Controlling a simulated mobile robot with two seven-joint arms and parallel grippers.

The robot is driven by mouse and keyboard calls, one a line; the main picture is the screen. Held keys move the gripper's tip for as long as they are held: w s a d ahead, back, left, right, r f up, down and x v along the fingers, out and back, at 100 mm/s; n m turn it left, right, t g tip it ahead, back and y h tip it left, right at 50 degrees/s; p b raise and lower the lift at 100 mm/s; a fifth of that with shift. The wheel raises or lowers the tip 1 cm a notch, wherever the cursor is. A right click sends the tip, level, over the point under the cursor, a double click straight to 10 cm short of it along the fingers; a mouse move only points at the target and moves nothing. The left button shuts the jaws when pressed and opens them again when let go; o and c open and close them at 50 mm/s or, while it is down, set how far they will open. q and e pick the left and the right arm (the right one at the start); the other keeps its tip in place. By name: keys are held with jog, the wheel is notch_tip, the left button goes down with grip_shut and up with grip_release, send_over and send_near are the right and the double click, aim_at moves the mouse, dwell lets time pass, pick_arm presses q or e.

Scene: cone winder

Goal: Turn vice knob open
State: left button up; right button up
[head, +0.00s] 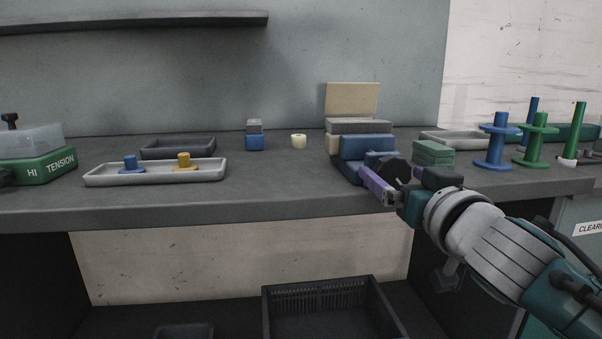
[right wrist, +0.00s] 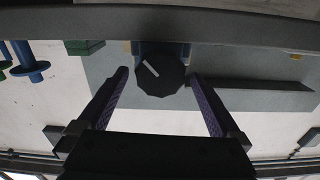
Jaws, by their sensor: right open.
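The vice (head: 367,146) is a blue block on the bench with a grey top piece. Its knob (head: 396,168) is a dark faceted disc on the front side. In the right wrist view the knob (right wrist: 158,78) faces the camera, with a white mark slanting from its middle toward the upper left. My right gripper (head: 401,178) is open in front of the vice. In the right wrist view its purple-padded fingers (right wrist: 159,75) stand either side of the knob, with a gap on both sides. My left gripper is not in view.
Green blocks (head: 433,153) stand close right of the vice. Blue and green spools (head: 495,143) stand further right. A light grey tray (head: 155,175) with two small pegged parts lies on the left. The bench front between tray and vice is clear.

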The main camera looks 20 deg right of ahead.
jog(key=shift+c, duration=0.2)
jog(key=c, duration=1.3)
jog(key=shift+n, duration=0.4)
jog(key=n, duration=0.5)
jog(key=shift+a+n, duration=0.1)
jog(key=shift+n, duration=0.2)
jog(key=n, duration=1.2)
jog(key=shift+a+f+n+p, duration=0.1)
jog(key=shift+f+n+p, duration=0.05)
jog(key=shift+n+p, duration=0.2)
jog(key=n, duration=0.6)
jog(key=shift+n, duration=0.25)
